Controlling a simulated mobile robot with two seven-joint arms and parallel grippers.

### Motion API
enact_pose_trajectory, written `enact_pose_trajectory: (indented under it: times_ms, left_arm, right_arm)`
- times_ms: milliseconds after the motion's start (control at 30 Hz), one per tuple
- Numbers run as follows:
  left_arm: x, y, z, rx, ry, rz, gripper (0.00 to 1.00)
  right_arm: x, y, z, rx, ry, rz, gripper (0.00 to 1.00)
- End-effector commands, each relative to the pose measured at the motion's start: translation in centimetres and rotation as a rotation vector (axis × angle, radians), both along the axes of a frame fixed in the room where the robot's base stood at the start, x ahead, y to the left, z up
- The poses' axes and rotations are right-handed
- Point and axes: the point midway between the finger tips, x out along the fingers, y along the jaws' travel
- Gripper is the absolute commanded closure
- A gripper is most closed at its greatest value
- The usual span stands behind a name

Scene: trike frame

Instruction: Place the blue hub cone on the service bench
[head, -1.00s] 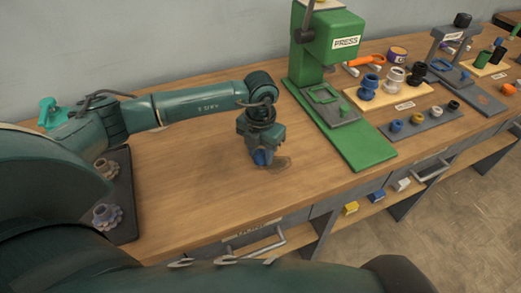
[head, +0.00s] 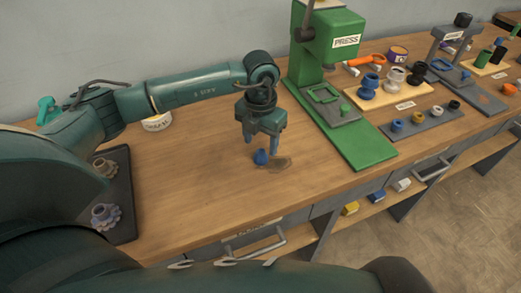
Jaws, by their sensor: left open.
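The small blue hub cone (head: 260,157) stands on the wooden top of the service bench (head: 195,190), in the middle of the head view. A brown stain or shadow lies just right of it. My left gripper (head: 262,142) hangs above the cone, fingers pointing down. Its fingers are apart and empty, with the cone below the fingertips. My right gripper is not in view.
A green press (head: 345,130) stands right of the gripper. Beyond it are a wooden board with blue, white and black spools (head: 393,79) and a grey tray with small rings (head: 422,119). A dark tray (head: 122,200) with gear-like parts lies left. A white tub (head: 158,122) stands behind my left arm. Bench around the cone is clear.

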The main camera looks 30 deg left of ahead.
Motion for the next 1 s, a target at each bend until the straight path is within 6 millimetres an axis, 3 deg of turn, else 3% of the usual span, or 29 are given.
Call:
enact_pose_trajectory:
  times_ms: [200,400,1000]
  left_arm:
    - [0.1,0.0,4.7,0.0,-0.004,-0.001,0.43]
    - [0.0,0.0,7.3,0.0,-0.001,-0.001,0.43]
    - [0.0,0.0,8.0,0.0,0.001,-0.001,0.43]
  right_arm:
    - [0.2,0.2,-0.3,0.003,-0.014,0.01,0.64]
    - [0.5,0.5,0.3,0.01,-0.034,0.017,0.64]
    - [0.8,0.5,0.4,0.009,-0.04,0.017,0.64]
